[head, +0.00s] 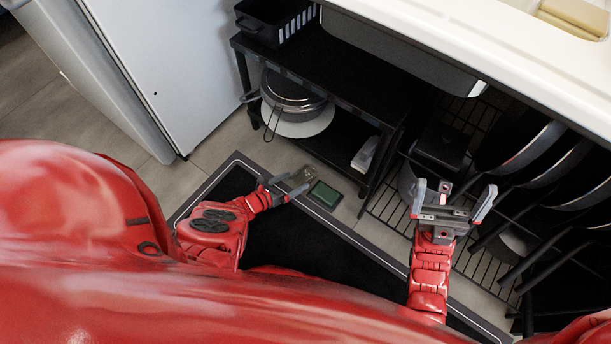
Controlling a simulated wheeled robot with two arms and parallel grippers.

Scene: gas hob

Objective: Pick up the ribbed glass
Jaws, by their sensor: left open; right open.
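A clear glass (302,176), which looks like the ribbed glass, is low down near the floor beside the mat's edge. It is small here, and its ribs cannot be made out clearly. My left gripper (288,187) is open, with its fingertips right at the near end of the glass. I cannot tell whether they touch it or whether the glass lies partly between them. My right gripper (453,196) is open and empty, further right, in front of the wire rack.
A green box (325,195) lies close to the glass on its right. A black shelf unit (345,85) holding a pot (292,92) stands behind. A wire rack (385,205) with pans is at the right. The dark mat (300,240) has clear room.

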